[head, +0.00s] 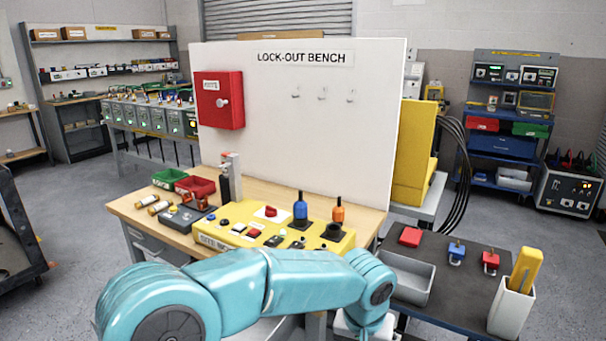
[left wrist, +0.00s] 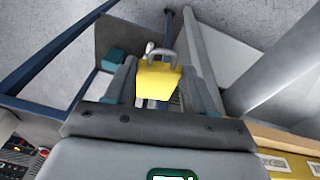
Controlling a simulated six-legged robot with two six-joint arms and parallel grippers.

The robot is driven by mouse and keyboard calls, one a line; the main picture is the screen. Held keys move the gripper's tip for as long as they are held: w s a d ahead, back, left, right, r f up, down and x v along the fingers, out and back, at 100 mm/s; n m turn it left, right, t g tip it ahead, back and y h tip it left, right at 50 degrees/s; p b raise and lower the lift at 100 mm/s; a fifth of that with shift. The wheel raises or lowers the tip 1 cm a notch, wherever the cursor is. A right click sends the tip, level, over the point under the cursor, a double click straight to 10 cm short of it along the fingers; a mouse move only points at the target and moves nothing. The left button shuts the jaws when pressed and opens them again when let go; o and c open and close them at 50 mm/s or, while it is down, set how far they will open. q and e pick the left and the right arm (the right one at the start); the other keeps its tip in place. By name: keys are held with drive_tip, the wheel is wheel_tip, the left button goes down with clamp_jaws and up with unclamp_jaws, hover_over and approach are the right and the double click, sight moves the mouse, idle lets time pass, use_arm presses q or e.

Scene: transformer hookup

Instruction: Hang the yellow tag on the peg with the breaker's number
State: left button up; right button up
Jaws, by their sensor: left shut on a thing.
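My left gripper (left wrist: 160,95) is shut on a yellow padlock-shaped piece (left wrist: 157,80) with a grey loop at its top. In the head view my left arm crosses the bottom of the picture and its gripper cannot be made out. A white holder (head: 510,312) at the right contains flat yellow pieces (head: 526,268) that look like tags. Three small pegs, a left one (head: 296,97), a middle one (head: 322,97) and a right one (head: 351,98), are on the white board (head: 270,130). They look bare, and their numbers are too small to read. My right gripper is not in view.
A red box (head: 220,98) is mounted on the board. The wooden bench (head: 125,208) bears a yellow control panel (head: 345,243), red and green bins and blue and orange handles. The dark side table (head: 455,285) bears a grey tray (head: 402,288) and red and blue padlocks.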

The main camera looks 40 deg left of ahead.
use_arm(q)
drive_tip(key=w+r+n+h+p, duration=0.35)
drive_tip(key=w+r+n, duration=0.35)
drive_tip(key=r+n, duration=0.7)
drive_tip(key=w+a+r+n+t+y+p, duration=0.1)
drive_tip(key=w+a+r+n+t+p, duration=0.1)
drive_tip(key=a+r+n+t+p, duration=0.3)
drive_tip(key=w+a+r+n+p, duration=0.2)
drive_tip(key=a+r+n, duration=0.4)
drive_tip(key=a+n, duration=0.15)
drive_tip(key=s+a+r+n+t+y+p, duration=0.2)
drive_tip(key=a+r+p, duration=0.3)
drive_tip(key=a, duration=0.6)
drive_tip(key=s+a+r+n+t+y+p, duration=0.3)
drive_tip(key=a+r+n+t+p, duration=0.1)
drive_tip(key=a, duration=0.7)
wheel_tip(320, 180, up, 3)
drive_tip(key=shift+a+f+t+p, duration=0.15)
drive_tip(key=shift+a+t+p, duration=0.15)
drive_tip(key=shift+p, duration=0.55)
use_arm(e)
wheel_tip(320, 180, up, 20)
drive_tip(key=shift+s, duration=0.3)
